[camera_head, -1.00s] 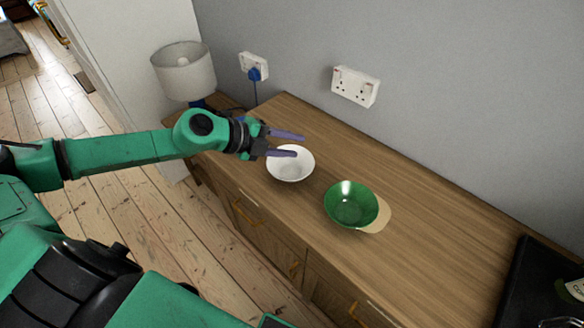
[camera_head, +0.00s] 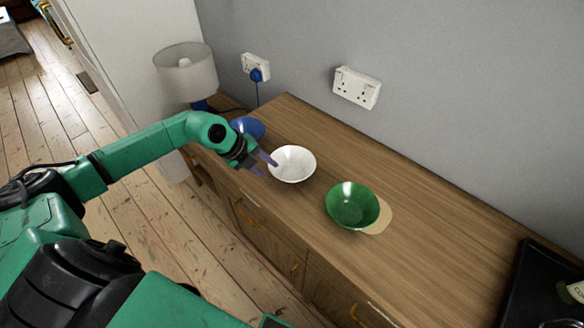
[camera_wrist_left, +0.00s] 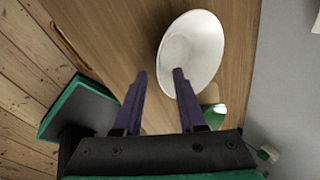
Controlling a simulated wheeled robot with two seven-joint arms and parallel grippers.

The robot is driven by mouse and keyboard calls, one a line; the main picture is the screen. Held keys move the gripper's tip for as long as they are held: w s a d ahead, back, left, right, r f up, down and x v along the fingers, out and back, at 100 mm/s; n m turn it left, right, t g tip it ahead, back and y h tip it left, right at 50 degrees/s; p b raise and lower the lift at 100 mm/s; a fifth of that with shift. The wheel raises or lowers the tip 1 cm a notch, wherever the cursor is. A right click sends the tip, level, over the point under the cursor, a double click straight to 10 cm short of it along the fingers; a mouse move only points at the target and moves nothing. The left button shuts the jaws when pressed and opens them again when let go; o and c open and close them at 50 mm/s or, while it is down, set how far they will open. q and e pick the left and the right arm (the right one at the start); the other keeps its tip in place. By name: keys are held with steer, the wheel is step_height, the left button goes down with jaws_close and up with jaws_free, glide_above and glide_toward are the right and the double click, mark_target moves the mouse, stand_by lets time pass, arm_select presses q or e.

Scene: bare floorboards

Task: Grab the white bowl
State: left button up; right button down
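The white bowl (camera_head: 294,166) stands upright on the wooden sideboard top, left of a green bowl in the head view. It also shows in the left wrist view (camera_wrist_left: 204,52), ahead of the fingers. My left gripper (camera_head: 269,168) is at the left rim of the white bowl, with its purple fingers spread apart and nothing between them. In the left wrist view the right-hand finger of the left gripper (camera_wrist_left: 160,74) reaches close to the bowl's rim; I cannot tell whether it touches. My right gripper is not in view.
The green bowl (camera_head: 351,205) sits to the right on a pale board (camera_head: 384,217). A blue bowl (camera_head: 250,128) is behind my left wrist. A lamp (camera_head: 186,72) stands at the back left. A black tray (camera_head: 530,285) is at the far right. The sideboard's middle (camera_head: 420,230) is clear.

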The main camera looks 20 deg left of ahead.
mark_target(272, 171)
arm_select(q)
steer(key=p+x, duration=0.1)
steer(key=x, duration=0.3)
steer(key=shift+w+d+f, duration=0.1)
steer(key=shift+f, duration=0.1)
jaws_close()
steer(key=shift+r, duration=0.1)
stand_by(1.0)
